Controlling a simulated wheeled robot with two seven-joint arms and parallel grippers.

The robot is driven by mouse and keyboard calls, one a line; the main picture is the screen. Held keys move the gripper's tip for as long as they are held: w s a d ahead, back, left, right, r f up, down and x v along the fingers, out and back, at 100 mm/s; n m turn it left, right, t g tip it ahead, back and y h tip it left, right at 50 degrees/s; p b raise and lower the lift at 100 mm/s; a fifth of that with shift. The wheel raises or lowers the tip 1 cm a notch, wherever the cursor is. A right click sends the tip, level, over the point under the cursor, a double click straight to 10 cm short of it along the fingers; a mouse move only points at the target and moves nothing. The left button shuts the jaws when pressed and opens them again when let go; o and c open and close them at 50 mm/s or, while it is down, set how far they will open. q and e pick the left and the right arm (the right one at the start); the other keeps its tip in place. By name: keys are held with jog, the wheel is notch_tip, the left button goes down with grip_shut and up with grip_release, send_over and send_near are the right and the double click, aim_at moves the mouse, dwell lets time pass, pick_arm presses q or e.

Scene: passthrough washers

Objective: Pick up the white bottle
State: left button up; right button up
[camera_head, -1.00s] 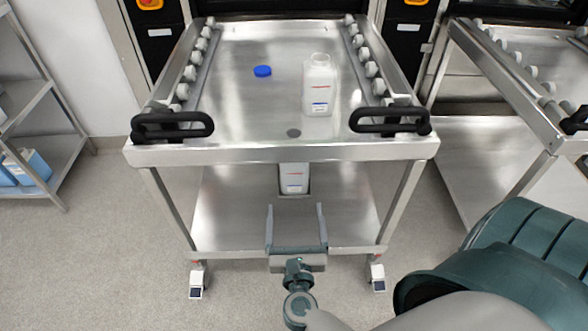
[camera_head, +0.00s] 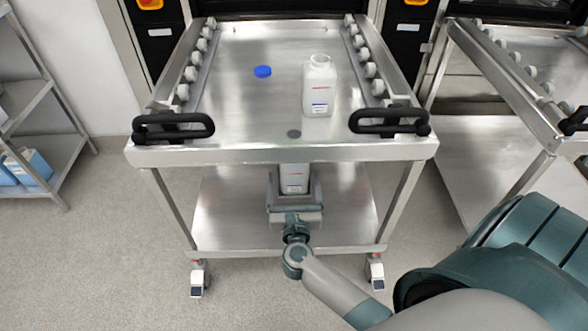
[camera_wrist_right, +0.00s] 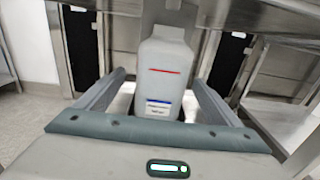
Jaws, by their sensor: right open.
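A white bottle (camera_head: 294,179) with a red line and a blue-marked label is under the cart's top; its upper part is hidden by the front edge in the head view. In the right wrist view this bottle (camera_wrist_right: 165,75) is upright between my fingers. My right gripper (camera_head: 294,190) is open, one finger on each side of the bottle, with a visible gap in the wrist view. A second white bottle (camera_head: 319,86), uncapped, stands on the cart's top. My left gripper is not in view.
The steel cart's top edge (camera_head: 230,155) hangs over my gripper, with the lower shelf (camera_head: 230,225) beneath. A blue cap (camera_head: 263,71) lies on the top. Black handles (camera_head: 172,127) are at the front corners. Another cart (camera_head: 500,110) stands at right.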

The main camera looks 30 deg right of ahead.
jog(key=shift+f+x, duration=0.15)
jog(key=shift+x, duration=1.15)
jog(key=shift+f+x, duration=0.2)
jog(key=shift+x, duration=1.15)
jog(key=shift+s+d, duration=0.1)
jog(key=shift+s, duration=0.05)
jog(key=c, duration=1.8)
jog(key=shift+r, duration=0.25)
